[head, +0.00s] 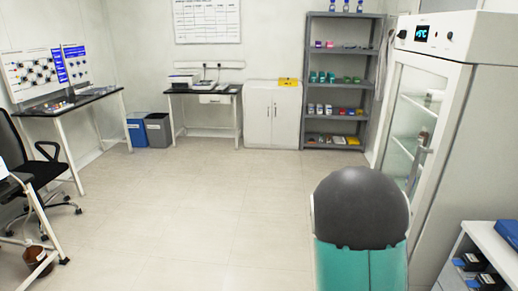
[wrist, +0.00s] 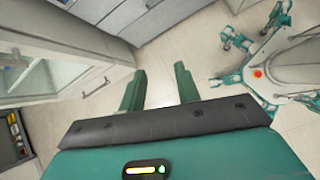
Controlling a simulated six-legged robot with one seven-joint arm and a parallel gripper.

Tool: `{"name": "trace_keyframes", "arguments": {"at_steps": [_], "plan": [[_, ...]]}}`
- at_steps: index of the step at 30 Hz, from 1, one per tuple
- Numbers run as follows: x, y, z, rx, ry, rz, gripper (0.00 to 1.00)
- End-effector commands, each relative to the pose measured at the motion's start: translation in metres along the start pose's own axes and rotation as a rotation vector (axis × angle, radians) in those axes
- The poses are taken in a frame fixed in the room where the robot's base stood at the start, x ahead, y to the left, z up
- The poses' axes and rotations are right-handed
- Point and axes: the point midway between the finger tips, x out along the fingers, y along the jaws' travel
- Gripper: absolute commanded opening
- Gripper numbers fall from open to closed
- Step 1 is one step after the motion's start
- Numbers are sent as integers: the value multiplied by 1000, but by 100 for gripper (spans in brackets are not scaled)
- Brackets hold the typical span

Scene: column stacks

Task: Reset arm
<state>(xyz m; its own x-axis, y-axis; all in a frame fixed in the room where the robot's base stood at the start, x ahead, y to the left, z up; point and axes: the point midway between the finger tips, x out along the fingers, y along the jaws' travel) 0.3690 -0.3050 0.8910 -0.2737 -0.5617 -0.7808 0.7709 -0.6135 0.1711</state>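My gripper (wrist: 160,72) shows in the wrist view with its two green fingers apart. Only bare floor shows between them, so it is open and holds nothing. In the head view, a teal part of my arm with a dark rounded top (head: 361,210) stands up at the lower right. My gripper's fingers do not show in the head view. In the wrist view, my white and teal body with its legs and a red button (wrist: 258,73) shows at the right.
A white glass-door fridge (head: 440,110) stands close at right. A white unit (head: 490,245) is at lower right. Grey shelves (head: 308,80), a white cabinet (head: 272,115) and desks line the back; an office chair (head: 30,170) is left. The middle floor (head: 190,200) is clear.

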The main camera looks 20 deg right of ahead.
Motion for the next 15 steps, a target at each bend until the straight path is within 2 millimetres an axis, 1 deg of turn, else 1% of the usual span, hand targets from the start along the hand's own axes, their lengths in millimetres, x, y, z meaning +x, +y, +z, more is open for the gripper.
{"name": "trace_keyframes", "arguments": {"at_steps": [1,3,8,9,11,12,14,15], "plan": [[-21,-4,-1,58,47,12,32],[-47,-11,-4,139,109,15,32],[-104,-32,-8,313,254,14,32],[-118,-38,-8,353,291,11,32],[-138,-48,-9,413,347,5,32],[-151,-55,-9,451,384,0,32],[-170,-66,-9,504,440,-10,32],[-183,-74,-8,540,477,-18,32]]}}
